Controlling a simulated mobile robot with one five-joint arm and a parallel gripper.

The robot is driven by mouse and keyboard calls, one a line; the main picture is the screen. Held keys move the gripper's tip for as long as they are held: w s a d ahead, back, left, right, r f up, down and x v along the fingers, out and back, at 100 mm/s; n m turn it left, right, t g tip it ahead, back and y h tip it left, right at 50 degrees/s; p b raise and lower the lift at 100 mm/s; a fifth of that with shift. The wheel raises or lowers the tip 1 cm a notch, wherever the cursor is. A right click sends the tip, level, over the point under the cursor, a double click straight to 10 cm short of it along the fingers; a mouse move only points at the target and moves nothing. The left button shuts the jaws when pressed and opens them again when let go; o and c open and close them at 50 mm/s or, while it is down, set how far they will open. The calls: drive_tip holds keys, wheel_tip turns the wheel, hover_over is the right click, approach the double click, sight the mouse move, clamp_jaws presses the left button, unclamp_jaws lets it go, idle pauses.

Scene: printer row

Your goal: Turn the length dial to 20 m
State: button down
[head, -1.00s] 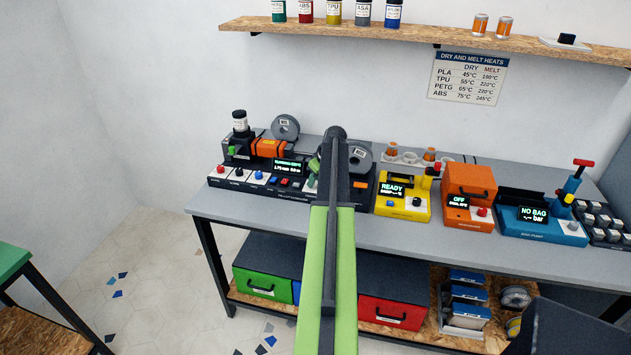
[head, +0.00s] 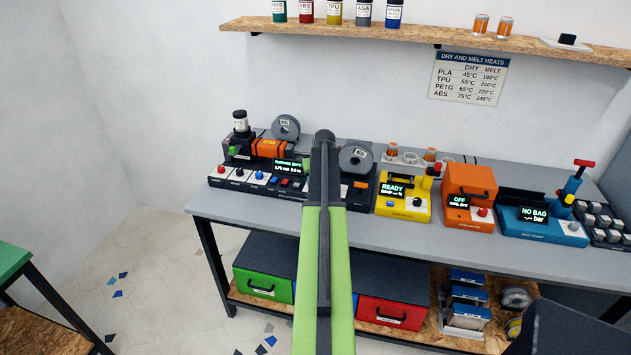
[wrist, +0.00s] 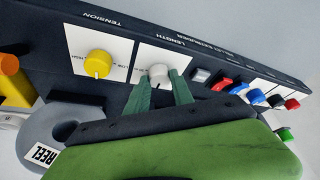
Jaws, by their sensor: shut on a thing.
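The length dial (wrist: 158,72) is a small pale grey knob on a white plate marked LENGTH in the wrist view. My gripper (wrist: 161,88) has its two green fingers on either side of the dial and is shut on it. The scale marks around the dial are too small or covered to read, so its setting cannot be told. In the head view my arm hides the dial and the gripper. The dial sits on the dark extruder panel (head: 230,183), whose lit screen (head: 290,167) has small text.
A yellow tension knob (wrist: 97,63) sits beside the length plate. On its other side are a grey button (wrist: 200,75) and several coloured controls. A grey reel (head: 355,159) stands behind the panel. A yellow machine (head: 403,202) stands to the right.

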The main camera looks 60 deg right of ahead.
drive_tip(key=c, duration=1.1)
unclamp_jaws()
drive_tip(key=shift+r, duration=0.1)
drive_tip(key=p+v, duration=1.6)
drive_tip(key=v, duration=0.1)
drive_tip(key=shift+r, duration=0.2)
